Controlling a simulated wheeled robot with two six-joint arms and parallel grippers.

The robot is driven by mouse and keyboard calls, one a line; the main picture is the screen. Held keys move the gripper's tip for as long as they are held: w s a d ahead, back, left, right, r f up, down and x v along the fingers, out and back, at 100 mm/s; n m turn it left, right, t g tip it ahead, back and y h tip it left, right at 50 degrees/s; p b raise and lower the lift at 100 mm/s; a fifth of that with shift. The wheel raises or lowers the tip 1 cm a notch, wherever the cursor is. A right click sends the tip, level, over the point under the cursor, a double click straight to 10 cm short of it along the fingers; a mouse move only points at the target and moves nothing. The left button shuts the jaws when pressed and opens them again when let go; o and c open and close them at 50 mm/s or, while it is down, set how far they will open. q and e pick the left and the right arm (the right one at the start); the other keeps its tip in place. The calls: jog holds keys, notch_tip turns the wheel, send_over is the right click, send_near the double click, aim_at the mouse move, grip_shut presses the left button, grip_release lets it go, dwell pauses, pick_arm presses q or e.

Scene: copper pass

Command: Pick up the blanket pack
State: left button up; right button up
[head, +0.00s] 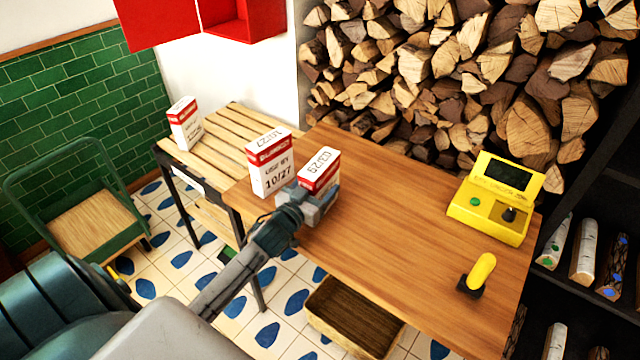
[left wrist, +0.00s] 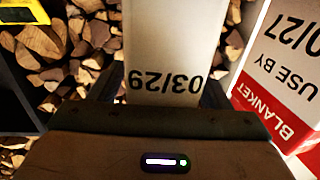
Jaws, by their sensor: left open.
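A white and red pack (head: 320,168) marked 03/29 stands upright on the wooden table (head: 410,240). My left gripper (head: 317,203) is at its near side, open. In the left wrist view the same pack (left wrist: 165,55) lies between the fingers of my left gripper (left wrist: 160,92); whether they touch it I cannot tell. A second white and red pack (head: 270,165), with 10/27 on its front, stands just left of it. In the left wrist view this pack (left wrist: 285,75) reads BLANKET and USE BY. A third similar pack (head: 186,125) stands farther left on a slatted bench. My right gripper is out of view.
A yellow device (head: 490,205) with a screen and a yellow-handled tool (head: 480,272) stand on the table's right side. Stacked firewood (head: 450,80) is behind it. A basket (head: 350,315) is below the front edge. The table's middle is clear.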

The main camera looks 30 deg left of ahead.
pick_arm(q)
jog(key=c, duration=1.5)
jog(key=shift+r, duration=0.2)
